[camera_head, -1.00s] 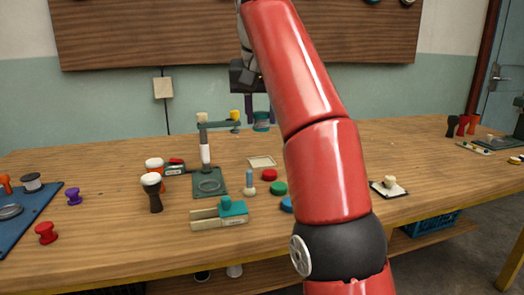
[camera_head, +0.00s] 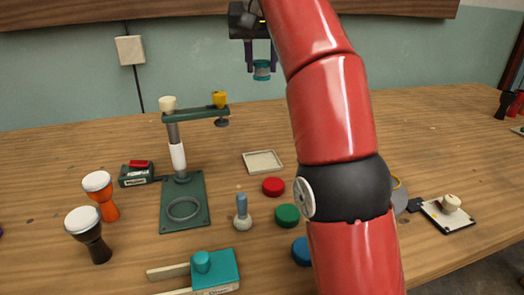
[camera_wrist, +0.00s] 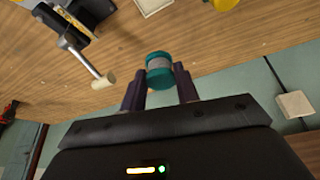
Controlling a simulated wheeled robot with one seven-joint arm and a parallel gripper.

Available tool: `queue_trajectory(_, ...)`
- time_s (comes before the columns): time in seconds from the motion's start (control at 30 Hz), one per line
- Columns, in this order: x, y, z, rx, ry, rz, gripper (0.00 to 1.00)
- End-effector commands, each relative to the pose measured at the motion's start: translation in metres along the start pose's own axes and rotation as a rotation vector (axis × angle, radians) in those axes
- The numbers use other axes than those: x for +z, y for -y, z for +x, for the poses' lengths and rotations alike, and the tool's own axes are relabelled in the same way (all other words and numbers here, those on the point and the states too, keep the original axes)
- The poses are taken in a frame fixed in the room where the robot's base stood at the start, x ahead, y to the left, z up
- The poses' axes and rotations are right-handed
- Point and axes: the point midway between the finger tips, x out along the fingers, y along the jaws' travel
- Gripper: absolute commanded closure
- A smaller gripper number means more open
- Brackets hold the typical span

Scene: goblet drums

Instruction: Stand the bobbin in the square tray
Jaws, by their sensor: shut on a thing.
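The bobbin (camera_head: 262,71), teal at both ends with a grey middle, is held upright between the fingers of my gripper (camera_head: 261,62). My gripper is shut on it, high above the bench and beyond the square tray in the head view. In the wrist view, the bobbin (camera_wrist: 159,70) sits between the two dark purple fingertips (camera_wrist: 160,82). The square tray (camera_head: 263,161) is shallow, cream-coloured and empty. It lies flat on the wooden bench, left of my red arm.
A green stand (camera_head: 184,200) with an overhanging arm rises left of the tray. Two goblet drums (camera_head: 88,233) stand at the left. Bare bench lies behind the tray.

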Motion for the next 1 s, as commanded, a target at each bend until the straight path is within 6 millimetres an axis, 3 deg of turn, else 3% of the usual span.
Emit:
queue_trajectory(0.33, 0.014, -0.001, 0.028, 0.0, 0.003, -0.001, 0.94)
queue_trajectory(0.47, 0.022, -0.001, 0.048, 0.0, 0.003, 0.0, 0.94)
queue_trajectory(0.8, 0.056, 0.0, 0.13, 0.0, 0.002, 0.0, 0.94)
queue_trajectory(1.0, 0.062, 0.0, 0.147, -0.001, -0.001, 0.0, 0.94)
